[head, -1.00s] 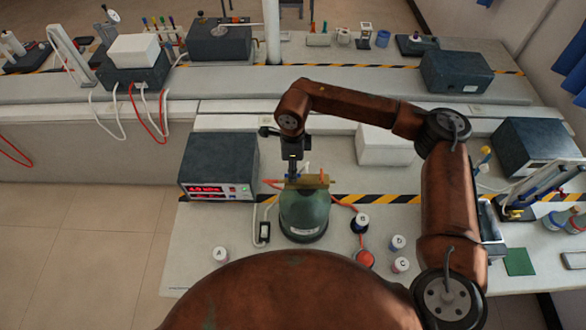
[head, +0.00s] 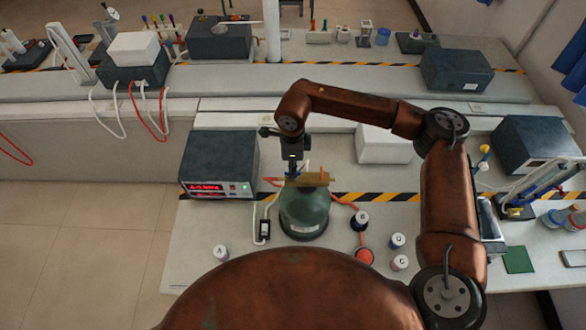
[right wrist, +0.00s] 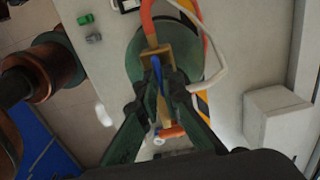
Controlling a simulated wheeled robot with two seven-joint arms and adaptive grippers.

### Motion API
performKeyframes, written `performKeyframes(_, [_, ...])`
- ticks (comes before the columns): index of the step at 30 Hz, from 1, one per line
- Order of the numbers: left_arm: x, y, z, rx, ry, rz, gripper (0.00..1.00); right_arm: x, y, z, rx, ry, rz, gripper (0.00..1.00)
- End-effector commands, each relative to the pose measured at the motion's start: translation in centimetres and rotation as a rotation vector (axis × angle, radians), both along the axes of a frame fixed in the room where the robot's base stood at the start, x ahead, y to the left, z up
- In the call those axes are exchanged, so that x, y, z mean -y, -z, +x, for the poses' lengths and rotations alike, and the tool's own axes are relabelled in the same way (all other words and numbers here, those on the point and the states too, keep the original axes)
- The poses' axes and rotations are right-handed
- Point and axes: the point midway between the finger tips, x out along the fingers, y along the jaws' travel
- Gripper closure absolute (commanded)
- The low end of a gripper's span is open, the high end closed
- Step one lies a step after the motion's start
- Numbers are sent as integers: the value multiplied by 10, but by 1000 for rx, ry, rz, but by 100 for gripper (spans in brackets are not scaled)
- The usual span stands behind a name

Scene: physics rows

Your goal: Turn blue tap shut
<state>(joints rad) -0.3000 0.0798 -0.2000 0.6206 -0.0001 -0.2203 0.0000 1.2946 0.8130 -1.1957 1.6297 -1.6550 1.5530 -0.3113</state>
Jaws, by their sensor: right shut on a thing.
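A green domed vessel (head: 303,215) stands on the near bench with a brass fitting (head: 316,180) across its top. The blue tap's lever (right wrist: 157,70) shows in the right wrist view, lying roughly along the brass fitting between my fingers. My right gripper (head: 292,177) points down onto the fitting from above; in the right wrist view its fingers (right wrist: 160,90) are closed around the blue lever. The gripper hides the blue lever in the head view. An orange-red tap handle (right wrist: 172,132) sits further along the fitting. My left gripper is not in view.
A power unit with red digits (head: 207,189) stands left of the vessel. Red and white hoses run near the fitting. Small lettered pots, including one marked A (head: 220,253), stand around the vessel. A white box (head: 384,145) is behind my right arm.

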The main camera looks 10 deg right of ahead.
Motion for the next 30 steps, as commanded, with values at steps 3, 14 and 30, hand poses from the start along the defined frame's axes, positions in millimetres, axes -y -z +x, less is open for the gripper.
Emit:
performKeyframes(3, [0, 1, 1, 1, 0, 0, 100, 0, 0, 0, 0, 3, 0, 100])
performKeyframes(14, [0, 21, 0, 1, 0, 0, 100, 0, 4, 1, 2, 125, 0, 100])
performKeyframes(30, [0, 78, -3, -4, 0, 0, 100, 0, 4, 1, 1, 613, 1, 100])
